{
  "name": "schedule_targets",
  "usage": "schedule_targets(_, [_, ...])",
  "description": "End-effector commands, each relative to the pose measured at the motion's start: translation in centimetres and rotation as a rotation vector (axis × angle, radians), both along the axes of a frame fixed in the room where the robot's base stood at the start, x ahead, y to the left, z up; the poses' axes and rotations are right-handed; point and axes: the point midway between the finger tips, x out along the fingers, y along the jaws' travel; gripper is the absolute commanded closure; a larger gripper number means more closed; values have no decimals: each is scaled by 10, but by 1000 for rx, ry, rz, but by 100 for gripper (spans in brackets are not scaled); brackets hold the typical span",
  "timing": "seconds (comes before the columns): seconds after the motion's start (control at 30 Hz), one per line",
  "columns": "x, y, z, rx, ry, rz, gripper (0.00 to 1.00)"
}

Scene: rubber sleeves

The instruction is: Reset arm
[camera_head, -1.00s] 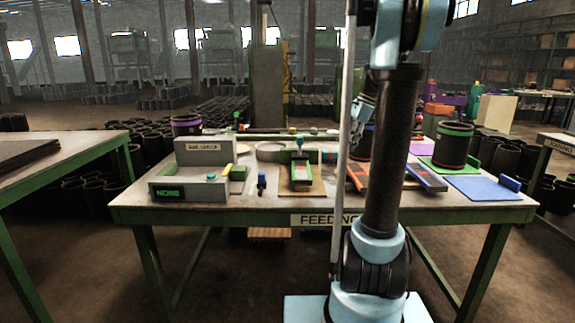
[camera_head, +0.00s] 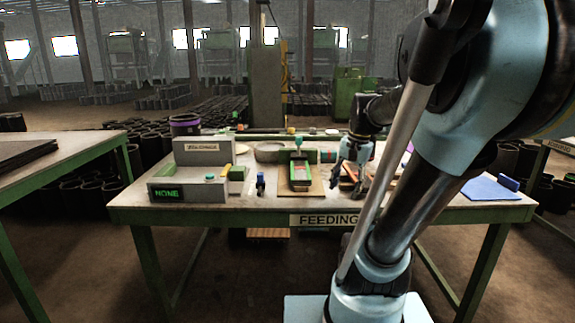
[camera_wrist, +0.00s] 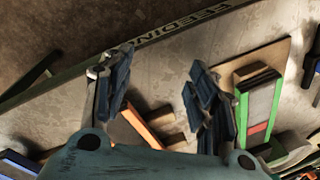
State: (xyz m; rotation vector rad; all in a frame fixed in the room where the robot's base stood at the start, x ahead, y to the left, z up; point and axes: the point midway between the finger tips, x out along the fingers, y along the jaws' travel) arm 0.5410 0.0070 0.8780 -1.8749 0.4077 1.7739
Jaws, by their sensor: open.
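My gripper (camera_head: 349,184) hangs over the right middle of the feeding table (camera_head: 230,212), fingers pointing down. In the wrist view my gripper (camera_wrist: 160,88) shows two separated dark-blue-padded fingers with nothing between them; it is open and empty. An orange-edged tool (camera_wrist: 143,128) lies beneath and beyond the fingers. A green-edged fixture (camera_wrist: 243,108) on a tan board lies to the right of them. My arm covers much of the table's right side in the head view.
A grey checker box (camera_head: 192,178) with a green display stands on the left of the table. A small blue piece (camera_head: 260,184) and the green fixture (camera_head: 299,173) stand near the middle. A blue mat (camera_head: 485,190) lies at right. Another table (camera_head: 60,155) is at left.

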Motion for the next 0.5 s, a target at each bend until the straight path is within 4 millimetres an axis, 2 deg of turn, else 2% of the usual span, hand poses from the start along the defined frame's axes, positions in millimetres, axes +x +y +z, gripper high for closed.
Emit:
schedule_targets(0.03, [-14, 1, -10, -17, -14, 50, 47])
schedule_targets(0.2, [-48, 0, -40, -79, -58, 222, 47])
schedule_targets(0.5, [-95, -5, -94, -179, -117, 491, 47])
